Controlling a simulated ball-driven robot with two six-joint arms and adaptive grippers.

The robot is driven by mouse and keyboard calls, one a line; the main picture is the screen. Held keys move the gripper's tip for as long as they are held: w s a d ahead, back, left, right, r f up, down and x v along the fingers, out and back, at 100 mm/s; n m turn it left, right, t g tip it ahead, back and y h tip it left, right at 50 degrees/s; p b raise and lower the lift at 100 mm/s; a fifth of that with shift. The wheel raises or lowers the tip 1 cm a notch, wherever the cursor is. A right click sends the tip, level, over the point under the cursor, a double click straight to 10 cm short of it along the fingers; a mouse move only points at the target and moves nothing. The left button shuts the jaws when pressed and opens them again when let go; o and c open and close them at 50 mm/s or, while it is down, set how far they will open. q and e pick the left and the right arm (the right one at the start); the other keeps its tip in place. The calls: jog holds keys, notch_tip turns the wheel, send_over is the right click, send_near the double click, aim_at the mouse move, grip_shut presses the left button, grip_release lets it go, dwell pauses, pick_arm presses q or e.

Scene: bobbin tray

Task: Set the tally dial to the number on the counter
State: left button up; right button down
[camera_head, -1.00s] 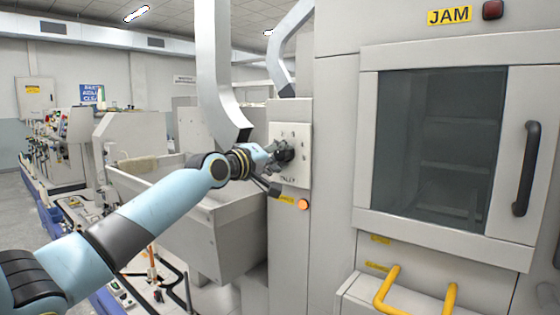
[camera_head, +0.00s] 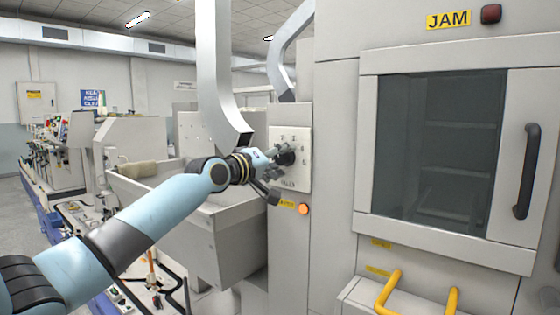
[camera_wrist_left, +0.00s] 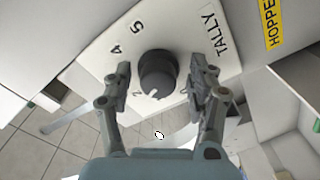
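The tally dial (camera_wrist_left: 158,74) is a dark round knob with a white pointer on a pale plate (camera_wrist_left: 100,52) marked TALLY. In the left wrist view its pointer aims toward the lower edge of the picture. The numbers 4 and 5 show above left of the knob; other marks are partly hidden by the fingers. My left gripper (camera_wrist_left: 160,82) is open, one finger on each side of the knob, with gaps visible. In the head view, my left gripper (camera_head: 276,160) is at the plate and covers part of the dial. My right gripper is not in view. I see no readable counter number.
An orange lit button (camera_head: 303,209) is below the plate. To the right is a machine door with a dark window (camera_head: 440,150) and black handle (camera_head: 527,170). Yellow handles (camera_head: 388,292) stick out below it. A grey hopper (camera_head: 215,235) is behind my left arm.

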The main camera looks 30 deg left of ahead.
pick_arm(q)
jog(key=shift+s, duration=0.3)
jog(key=s, duration=0.7)
jog(key=shift+a, duration=0.25)
jog(key=shift+w, duration=0.1)
